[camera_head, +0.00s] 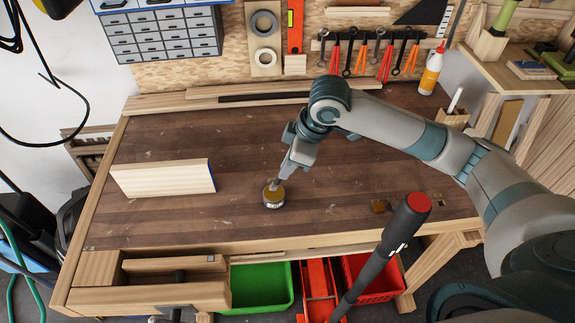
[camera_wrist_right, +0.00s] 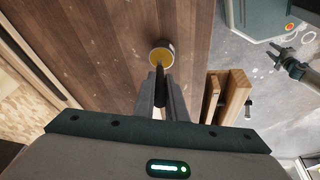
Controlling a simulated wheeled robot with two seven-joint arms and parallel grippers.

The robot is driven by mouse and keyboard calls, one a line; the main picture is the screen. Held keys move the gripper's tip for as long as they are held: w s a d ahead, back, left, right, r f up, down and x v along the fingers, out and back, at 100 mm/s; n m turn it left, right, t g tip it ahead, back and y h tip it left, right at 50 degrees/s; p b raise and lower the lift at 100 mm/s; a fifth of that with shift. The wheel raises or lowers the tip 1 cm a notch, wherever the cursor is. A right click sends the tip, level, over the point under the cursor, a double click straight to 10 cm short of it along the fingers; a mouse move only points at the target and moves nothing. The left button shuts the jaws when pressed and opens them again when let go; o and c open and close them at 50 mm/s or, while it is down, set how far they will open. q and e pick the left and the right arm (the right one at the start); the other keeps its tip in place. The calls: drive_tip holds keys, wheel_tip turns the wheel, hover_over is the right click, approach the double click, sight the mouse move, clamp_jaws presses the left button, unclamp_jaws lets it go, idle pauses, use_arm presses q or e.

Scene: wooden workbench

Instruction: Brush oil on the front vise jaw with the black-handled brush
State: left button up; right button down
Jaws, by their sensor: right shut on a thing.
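A small round tin (camera_head: 273,197) with amber contents stands on the bench, left of its middle. It also shows in the right wrist view (camera_wrist_right: 162,54). My right gripper (camera_head: 284,180) is shut on the black-handled brush (camera_wrist_right: 159,92) just above the tin. The brush's far end reaches the tin's opening; its bristles cannot be made out. The front vise jaw (camera_head: 150,298) is a pale wooden block at the bench's front left corner, apart from the brush. My left gripper (camera_wrist_right: 284,57) appears small over the floor in the wrist view; its opening is unclear. It is not in the head view.
A pale board (camera_head: 163,178) stands on the bench left of the tin. A long black handle with a red end (camera_head: 390,245) rises in front of the bench. Green (camera_head: 258,287) and red (camera_head: 372,280) bins sit below the front edge. The bench between tin and vise is clear.

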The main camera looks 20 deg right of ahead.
drive_tip(key=shift+f, duration=0.55)
idle(0.7)
drive_tip(key=shift+s+f+p, duration=0.15)
drive_tip(key=shift+p, duration=0.3)
idle(2.9)
wheel_tip(320, 180, up, 5)
drive_tip(key=p, duration=0.5)
drive_tip(key=shift+p, duration=0.4)
drive_tip(key=shift+r+p, duration=1.15)
drive_tip(key=shift+f, duration=0.1)
